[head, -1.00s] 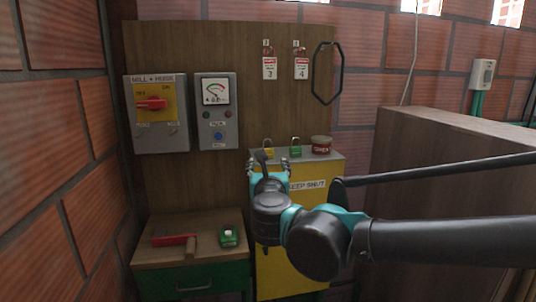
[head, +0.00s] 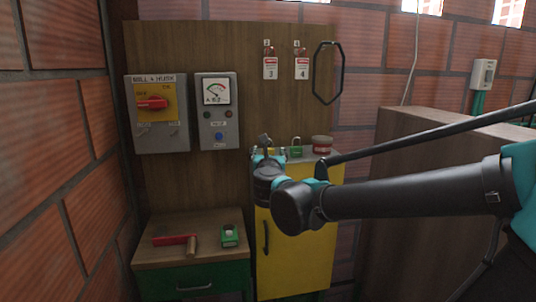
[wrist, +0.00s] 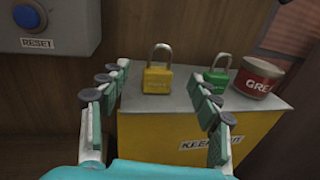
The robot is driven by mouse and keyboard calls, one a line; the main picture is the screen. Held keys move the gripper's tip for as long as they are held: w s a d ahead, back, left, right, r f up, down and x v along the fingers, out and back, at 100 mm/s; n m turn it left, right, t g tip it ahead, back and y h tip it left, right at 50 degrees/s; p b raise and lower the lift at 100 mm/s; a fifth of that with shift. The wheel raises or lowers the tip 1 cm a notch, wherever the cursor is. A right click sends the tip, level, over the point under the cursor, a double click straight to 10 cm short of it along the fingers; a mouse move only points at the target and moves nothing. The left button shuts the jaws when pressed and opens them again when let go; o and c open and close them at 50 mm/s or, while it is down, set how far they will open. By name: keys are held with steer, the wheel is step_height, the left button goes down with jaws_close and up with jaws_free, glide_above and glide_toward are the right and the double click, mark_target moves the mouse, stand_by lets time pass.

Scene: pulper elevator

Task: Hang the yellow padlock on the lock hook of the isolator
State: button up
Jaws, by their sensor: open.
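The yellow padlock (wrist: 157,80) stands upright, shackle up, on the grey top of the yellow cabinet in the wrist view. It appears between my open fingers, ahead of them, and nothing is gripped. In the head view my gripper (head: 267,153) is at the cabinet's left front edge and mostly hides the padlock. The isolator (head: 158,135) is the grey box on the wooden board at left, with a red handle (head: 151,103) on a yellow plate. Its lock hook is too small to make out.
A green padlock (wrist: 217,76) and a red tin (wrist: 260,76) stand right of the yellow padlock on the cabinet (head: 318,225). A grey meter box (head: 217,135) hangs beside the isolator. A wooden bench (head: 205,251) below holds a red-headed tool (head: 174,240) and green item (head: 229,235).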

steer(key=shift+w+a+f, duration=0.1)
steer(key=shift+w+a, duration=0.05)
steer(key=shift+w, duration=1.15)
steer(key=shift+w+a, duration=0.1)
steer(key=shift+w, duration=1.2)
steer(key=shift+c, duration=0.5)
steer(key=c, duration=1.2)
steer(key=shift+c, duration=0.2)
